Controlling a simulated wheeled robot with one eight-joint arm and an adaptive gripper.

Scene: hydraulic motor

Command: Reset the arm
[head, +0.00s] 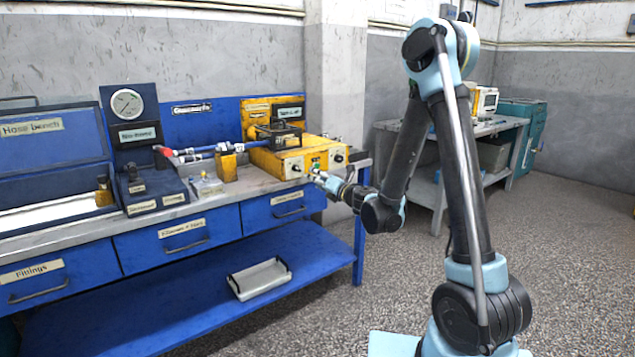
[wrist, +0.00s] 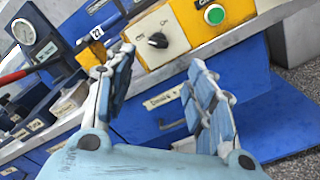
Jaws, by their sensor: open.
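My arm stands at the right of the head view, bent at its elbow, with its forearm reaching down and left toward the blue bench. My gripper (head: 322,178) is in front of the yellow control box (head: 290,157) on the bench top. In the wrist view my gripper (wrist: 163,82) is open, its two blue-padded fingers wide apart with nothing between them. Beyond the fingers are the box's black knob (wrist: 158,40) and green button (wrist: 214,14). The fingers appear apart from the box, but the exact gap is hard to tell.
The blue bench (head: 357,230) has drawers and a lower shelf holding a white tray (head: 260,278). A pressure gauge (head: 127,104) and hoses stand on its left part. A grey table (head: 480,128) stands behind my arm. The speckled floor (head: 330,320) in front is clear.

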